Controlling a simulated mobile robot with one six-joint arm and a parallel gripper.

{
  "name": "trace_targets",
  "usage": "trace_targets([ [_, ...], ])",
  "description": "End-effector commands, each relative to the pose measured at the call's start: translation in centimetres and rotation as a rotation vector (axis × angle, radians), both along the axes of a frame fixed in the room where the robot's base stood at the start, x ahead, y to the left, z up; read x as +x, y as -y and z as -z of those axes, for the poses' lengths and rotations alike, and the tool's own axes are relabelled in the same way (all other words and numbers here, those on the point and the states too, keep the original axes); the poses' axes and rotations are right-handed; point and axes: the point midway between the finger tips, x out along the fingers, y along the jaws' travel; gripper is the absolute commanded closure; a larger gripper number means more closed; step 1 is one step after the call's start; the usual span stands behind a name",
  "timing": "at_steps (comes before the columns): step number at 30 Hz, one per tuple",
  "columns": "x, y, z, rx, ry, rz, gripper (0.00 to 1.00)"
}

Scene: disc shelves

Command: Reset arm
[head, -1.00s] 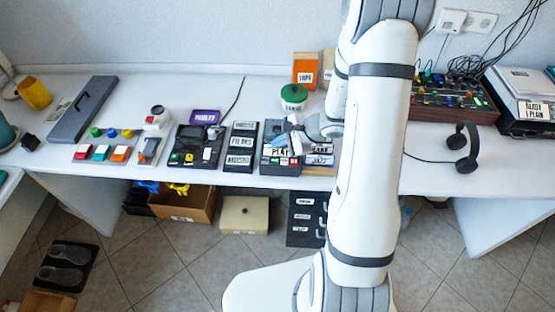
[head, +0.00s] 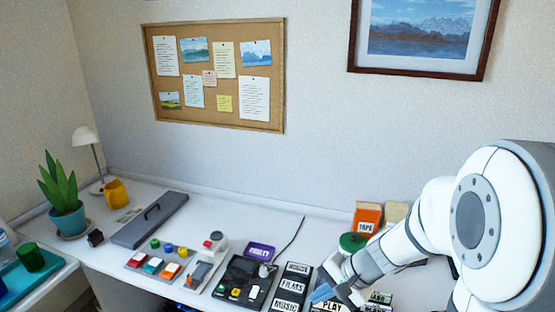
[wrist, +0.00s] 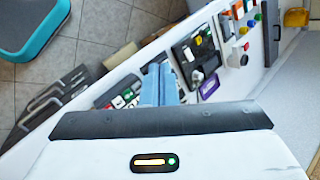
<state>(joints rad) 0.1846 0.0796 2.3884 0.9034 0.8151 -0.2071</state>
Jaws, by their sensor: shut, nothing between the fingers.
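My white arm comes in from the right of the head view. My gripper (head: 322,294) is low over the desk, by the black box labelled PLAY (head: 331,306). In the wrist view my gripper (wrist: 158,72) shows as blue-grey fingers close together, with nothing between them. The desk (head: 225,214) lies below it. I cannot tell whether the fingertips touch anything.
Black boxes labelled FILMS (head: 291,288) and MUSIC stand beside the gripper. A black device (head: 240,280), coloured button blocks (head: 153,265), a grey case (head: 150,220) and an orange TAPE box (head: 366,218) are on the desk. The wall behind holds a cork board (head: 213,112).

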Motion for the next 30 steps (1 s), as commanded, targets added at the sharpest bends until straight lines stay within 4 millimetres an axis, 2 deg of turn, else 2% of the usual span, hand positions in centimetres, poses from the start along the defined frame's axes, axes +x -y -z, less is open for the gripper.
trace_targets([
  [1, -1.4, -0.2, -1.4, -0.053, 0.033, -0.074, 1.00],
  [6, -5.8, 0.6, -4.5, -0.259, 0.110, -0.287, 1.00],
  [13, -10.3, 3.3, -7.8, -0.547, 0.208, -0.482, 1.00],
  [19, -11.9, 5.1, -9.2, -0.689, 0.252, -0.546, 1.00],
  [30, -12.0, 5.4, -9.4, -0.710, 0.256, -0.553, 1.00],
])
